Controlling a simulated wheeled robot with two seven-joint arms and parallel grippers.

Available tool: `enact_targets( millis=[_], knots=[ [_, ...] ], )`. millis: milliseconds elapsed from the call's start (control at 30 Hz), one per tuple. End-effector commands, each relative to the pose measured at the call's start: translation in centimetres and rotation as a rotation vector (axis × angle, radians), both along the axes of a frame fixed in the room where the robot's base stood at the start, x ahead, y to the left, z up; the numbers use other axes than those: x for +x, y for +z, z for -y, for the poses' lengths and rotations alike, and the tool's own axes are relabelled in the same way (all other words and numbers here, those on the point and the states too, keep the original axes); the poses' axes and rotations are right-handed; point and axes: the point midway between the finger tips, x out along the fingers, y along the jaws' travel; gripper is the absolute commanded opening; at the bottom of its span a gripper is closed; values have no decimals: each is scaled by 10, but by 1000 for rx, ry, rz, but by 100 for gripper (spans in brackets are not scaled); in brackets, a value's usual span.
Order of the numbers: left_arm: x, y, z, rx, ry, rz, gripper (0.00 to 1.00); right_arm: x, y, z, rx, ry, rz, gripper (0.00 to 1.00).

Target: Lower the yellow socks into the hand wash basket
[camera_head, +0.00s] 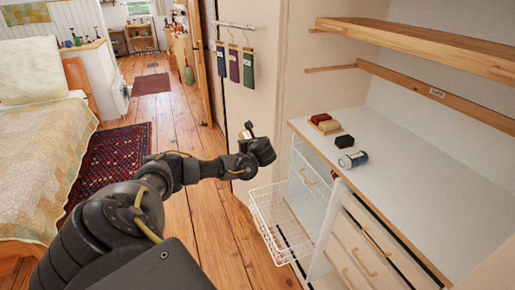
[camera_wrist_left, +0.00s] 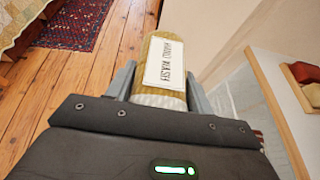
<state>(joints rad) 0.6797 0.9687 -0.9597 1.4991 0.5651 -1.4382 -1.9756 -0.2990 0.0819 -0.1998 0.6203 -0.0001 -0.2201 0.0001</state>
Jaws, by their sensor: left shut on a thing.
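The yellow socks (camera_wrist_left: 165,65) are a rolled bundle with a white label lettered "HAND WASH", held between the two fingers of my left gripper (camera_wrist_left: 160,85) in the left wrist view. In the head view my left gripper (camera_head: 249,133) is near the wall panel, and only a small part of the bundle shows. The hand wash basket is probably the white wire basket (camera_head: 268,222) at the front of the white cabinet, below and to the right of the gripper. Wire mesh also shows at the right of the wrist view. The socks are apart from the basket. My right gripper is out of view.
The white counter (camera_head: 400,190) holds a red bundle (camera_head: 320,118), a yellowish one (camera_head: 329,126), a black one (camera_head: 344,141) and a blue-and-white roll (camera_head: 353,160). Tags (camera_head: 235,65) hang on the wall rail.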

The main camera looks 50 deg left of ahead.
Motion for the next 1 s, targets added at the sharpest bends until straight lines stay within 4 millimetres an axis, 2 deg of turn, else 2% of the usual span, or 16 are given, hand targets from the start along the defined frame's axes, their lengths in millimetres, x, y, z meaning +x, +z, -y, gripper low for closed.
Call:
enact_targets(
  millis=[33,267,367,467,667,700,800,900,1000],
  knots=[
    [2,9,10,-1,-22,5,29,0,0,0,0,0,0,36],
    [16,34,63,-1,-150,5,29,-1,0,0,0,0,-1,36],
    [23,45,94,0,-225,4,29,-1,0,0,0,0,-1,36],
    [29,60,134,-1,-323,7,29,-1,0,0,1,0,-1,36],
    [30,94,240,-3,-588,7,29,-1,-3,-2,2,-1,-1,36],
    [27,100,262,-5,-645,8,29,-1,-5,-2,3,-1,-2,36],
    [14,112,312,-9,-778,9,29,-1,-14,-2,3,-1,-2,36],
    [-2,115,353,-10,-899,9,29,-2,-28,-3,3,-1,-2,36],
    [-19,113,384,-7,-995,9,29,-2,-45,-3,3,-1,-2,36]
  ],
)
